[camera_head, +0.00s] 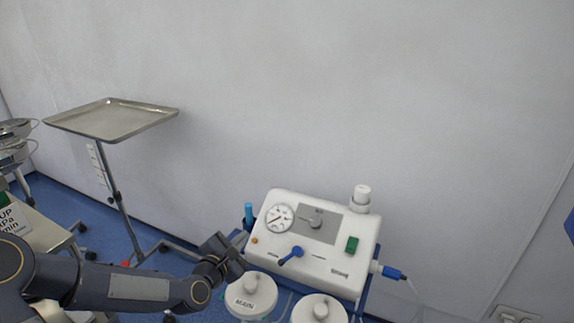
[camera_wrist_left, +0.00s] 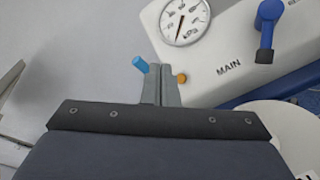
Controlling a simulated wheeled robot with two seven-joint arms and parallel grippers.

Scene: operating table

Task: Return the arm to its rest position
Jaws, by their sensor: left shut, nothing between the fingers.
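My left arm comes in from the lower left in the head view, and its gripper (camera_head: 236,246) is just left of a white suction machine (camera_head: 325,262). In the left wrist view my left gripper's fingers (camera_wrist_left: 161,84) are together, with nothing between them. The machine's round gauge (camera_wrist_left: 185,20), blue lever (camera_wrist_left: 267,28) and orange knob (camera_wrist_left: 182,78) show beyond the fingers. A blue cylindrical part (camera_wrist_left: 140,64) appears beside the fingertips; whether they touch it I cannot tell. My right gripper is in neither view.
Two white-lidded jars, one marked MAIN (camera_head: 252,296) and another (camera_head: 319,309), stand in front of the machine. A metal tray on a stand (camera_head: 112,119) is at the left. A cream-coloured table (camera_head: 45,232) is at the lower left. A bare wall (camera_head: 330,90) is behind.

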